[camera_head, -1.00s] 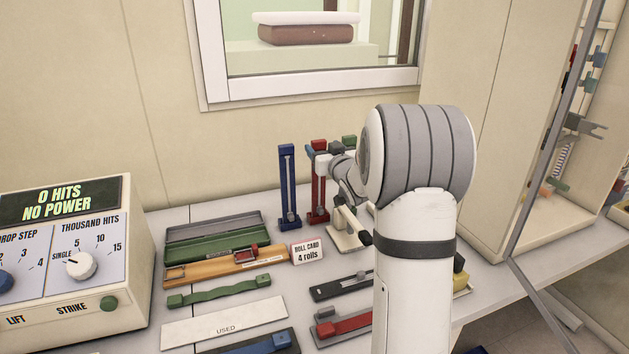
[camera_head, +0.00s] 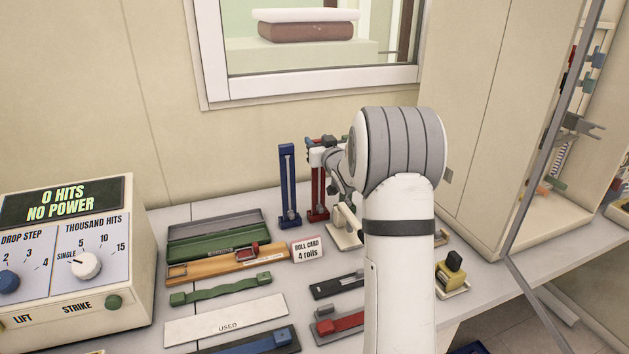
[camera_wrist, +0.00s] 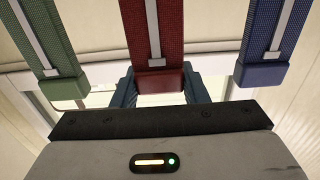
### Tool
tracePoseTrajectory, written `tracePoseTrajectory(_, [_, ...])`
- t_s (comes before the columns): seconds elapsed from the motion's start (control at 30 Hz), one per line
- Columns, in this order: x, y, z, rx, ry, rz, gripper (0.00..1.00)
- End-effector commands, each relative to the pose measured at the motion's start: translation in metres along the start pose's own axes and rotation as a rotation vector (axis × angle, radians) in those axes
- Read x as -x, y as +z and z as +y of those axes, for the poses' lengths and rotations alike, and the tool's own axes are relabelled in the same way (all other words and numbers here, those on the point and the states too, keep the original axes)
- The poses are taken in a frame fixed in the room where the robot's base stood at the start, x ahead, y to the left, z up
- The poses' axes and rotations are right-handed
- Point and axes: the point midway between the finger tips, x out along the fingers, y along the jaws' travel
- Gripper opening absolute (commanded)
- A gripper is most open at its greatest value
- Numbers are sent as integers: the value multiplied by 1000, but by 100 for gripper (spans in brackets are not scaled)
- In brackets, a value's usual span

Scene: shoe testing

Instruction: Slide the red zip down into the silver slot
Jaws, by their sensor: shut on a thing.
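The red zip (camera_head: 318,186) stands upright on a red base at the back of the bench, with a pale silver strip down its front. In the wrist view, its textured red body (camera_wrist: 153,32) carries the silver strip and a solid red end block (camera_wrist: 158,80). My gripper (camera_wrist: 160,88) has its dark fingers on either side of that block, shut on it. I cannot clearly make out a separate silver slot.
A blue upright (camera_head: 289,187) stands close on the left. A green upright (camera_wrist: 44,45) on the other side shows in the wrist view. Low trays, strips and a card (camera_head: 307,249) cover the bench in front. A control box (camera_head: 65,265) stands at the left, a cabinet at the right.

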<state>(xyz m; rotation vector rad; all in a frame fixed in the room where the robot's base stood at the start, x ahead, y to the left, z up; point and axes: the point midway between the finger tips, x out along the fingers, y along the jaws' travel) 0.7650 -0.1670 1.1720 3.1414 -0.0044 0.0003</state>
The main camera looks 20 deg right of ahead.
Motion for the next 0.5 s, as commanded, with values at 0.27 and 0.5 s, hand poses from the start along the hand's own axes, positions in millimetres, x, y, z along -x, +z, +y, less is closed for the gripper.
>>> tracePoseTrajectory(0.27, [0, 0, 0, 0, 1, 0, 12])
tracePoseTrajectory(0.5, [0, 0, 1, 0, 1, 1, 2])
